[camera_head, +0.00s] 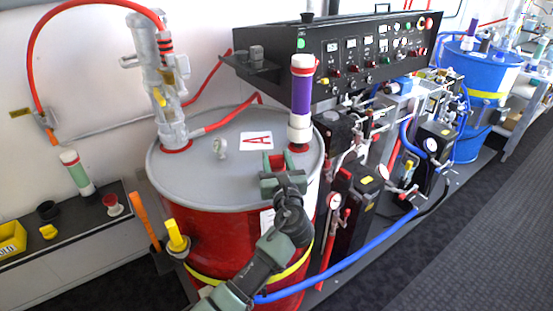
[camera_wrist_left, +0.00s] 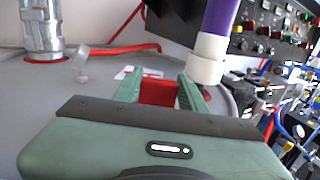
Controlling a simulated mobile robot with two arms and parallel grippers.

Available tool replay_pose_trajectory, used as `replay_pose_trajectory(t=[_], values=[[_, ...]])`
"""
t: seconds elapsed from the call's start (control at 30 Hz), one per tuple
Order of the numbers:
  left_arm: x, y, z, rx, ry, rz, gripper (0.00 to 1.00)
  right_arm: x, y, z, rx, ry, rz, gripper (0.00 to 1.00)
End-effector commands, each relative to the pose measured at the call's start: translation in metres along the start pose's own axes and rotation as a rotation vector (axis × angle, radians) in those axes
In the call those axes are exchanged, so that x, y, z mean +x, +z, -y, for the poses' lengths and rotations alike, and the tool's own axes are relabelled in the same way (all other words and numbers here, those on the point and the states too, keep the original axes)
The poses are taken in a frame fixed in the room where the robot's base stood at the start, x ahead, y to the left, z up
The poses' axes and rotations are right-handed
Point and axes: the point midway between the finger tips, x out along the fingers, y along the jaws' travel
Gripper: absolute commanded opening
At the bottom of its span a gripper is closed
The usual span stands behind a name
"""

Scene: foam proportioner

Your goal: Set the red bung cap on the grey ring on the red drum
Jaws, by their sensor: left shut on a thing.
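My left gripper (camera_head: 283,162) is over the near right part of the grey lid of the red drum (camera_head: 215,240). Its fingers are shut on a red piece, the red bung cap (camera_head: 291,158). In the left wrist view, the cap (camera_wrist_left: 158,92) shows red between the two green fingers of the gripper (camera_wrist_left: 157,86). The drum lid (camera_wrist_left: 45,105) spreads beneath and beyond them. I cannot make out the grey ring; the gripper may hide it. I cannot tell whether the cap touches the lid. My right gripper is not in view.
A purple and white cylinder (camera_head: 301,95) stands upright on the lid just beyond my gripper. A white label (camera_head: 257,140) lies flat. A black control panel (camera_head: 340,55) overhangs behind.

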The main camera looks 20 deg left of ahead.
Motion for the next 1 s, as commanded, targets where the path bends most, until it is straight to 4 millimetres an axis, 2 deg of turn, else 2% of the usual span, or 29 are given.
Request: replay_pose_trajectory(t=[0.5,0.53,0.57,0.87,1.0], values=[[0.0000,-0.0108,0.0000,0.001,0.000,0.000,0.01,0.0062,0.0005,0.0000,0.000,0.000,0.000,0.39],[0.0000,-0.0102,0.0000,0.001,0.000,0.000,0.47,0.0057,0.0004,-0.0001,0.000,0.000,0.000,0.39],[0.0000,-0.0099,0.0000,0.001,0.000,0.000,0.50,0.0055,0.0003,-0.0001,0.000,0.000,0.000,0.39],[-0.0005,-0.0101,0.0000,0.001,0.000,-0.001,0.50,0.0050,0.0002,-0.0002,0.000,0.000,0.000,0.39],[-0.0080,-0.0094,0.0003,0.001,-0.001,-0.003,0.50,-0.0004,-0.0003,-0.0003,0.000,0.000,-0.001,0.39]])
